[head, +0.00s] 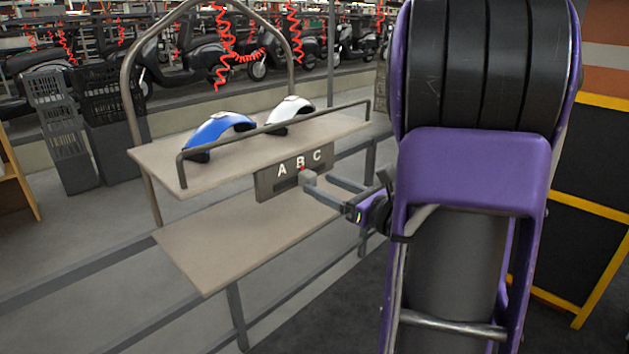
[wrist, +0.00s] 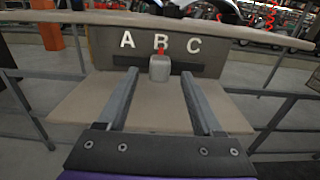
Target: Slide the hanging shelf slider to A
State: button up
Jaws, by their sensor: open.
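A dark panel (head: 276,182) with the white letters A, B and C hangs under the front edge of the upper shelf (head: 147,155). The slider is a grey block (wrist: 160,68) with a red pointer, and the pointer stands under B in the wrist view. The slider also shows in the head view (head: 307,178). My gripper (head: 318,184) reaches toward it from the right in the head view. In the wrist view my gripper (wrist: 157,76) is open, with one finger on each side of the slider. I see gaps there, and the slider is not clamped.
A blue fender (head: 221,128) and a white fender (head: 290,113) lie on the upper shelf behind a metal rail. A lower shelf (head: 215,250) is below the panel. Grey rails and posts stand around the shelves. Black crates (head: 108,85) are at the back left.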

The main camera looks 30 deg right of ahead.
aim_at(313, 180)
jog(key=shift+x, duration=1.7)
grip_shut()
